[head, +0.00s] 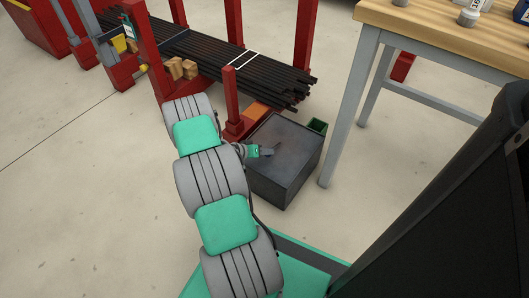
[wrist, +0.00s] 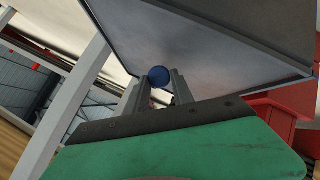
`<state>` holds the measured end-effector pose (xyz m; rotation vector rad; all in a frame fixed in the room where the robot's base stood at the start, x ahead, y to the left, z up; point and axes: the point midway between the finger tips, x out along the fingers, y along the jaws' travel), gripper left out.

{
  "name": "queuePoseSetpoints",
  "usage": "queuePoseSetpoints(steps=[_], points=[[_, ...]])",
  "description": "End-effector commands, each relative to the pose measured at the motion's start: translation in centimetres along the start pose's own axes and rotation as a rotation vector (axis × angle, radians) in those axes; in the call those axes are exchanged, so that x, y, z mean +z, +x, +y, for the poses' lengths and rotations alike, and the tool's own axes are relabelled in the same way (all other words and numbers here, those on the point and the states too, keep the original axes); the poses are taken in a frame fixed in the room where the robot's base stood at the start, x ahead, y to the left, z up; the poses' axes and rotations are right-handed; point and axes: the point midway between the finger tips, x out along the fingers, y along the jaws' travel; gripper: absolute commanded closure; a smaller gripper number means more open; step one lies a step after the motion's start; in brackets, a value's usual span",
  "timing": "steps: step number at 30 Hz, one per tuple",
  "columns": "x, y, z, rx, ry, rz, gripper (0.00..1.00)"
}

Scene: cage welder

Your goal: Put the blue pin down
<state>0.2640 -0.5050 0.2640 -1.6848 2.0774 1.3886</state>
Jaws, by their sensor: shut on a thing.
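The blue pin (wrist: 158,76) shows in the wrist view as a round blue end between the two fingertips. My gripper (wrist: 156,84) is shut on it. In the head view my gripper (head: 269,151) is over the top of a dark grey metal box (head: 286,178). The pin cannot be made out in the head view. The grey box face (wrist: 215,55) fills much of the wrist view beyond the fingers. I cannot tell whether the pin touches it.
A rack with red posts (head: 232,103) and long dark bars (head: 215,58) stands behind the box. A wooden-topped workbench (head: 450,30) stands at the right, bottles on it. A small green bin (head: 317,126) is behind the box. Open floor (head: 70,200) lies at left.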

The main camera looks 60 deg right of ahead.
Motion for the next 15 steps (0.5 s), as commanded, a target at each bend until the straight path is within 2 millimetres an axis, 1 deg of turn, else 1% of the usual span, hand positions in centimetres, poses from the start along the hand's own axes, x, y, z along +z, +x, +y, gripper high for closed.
queuePoseSetpoints(steps=[15], points=[[0.44,0.47,-0.43,0.0,0.0,0.0,1.0]])
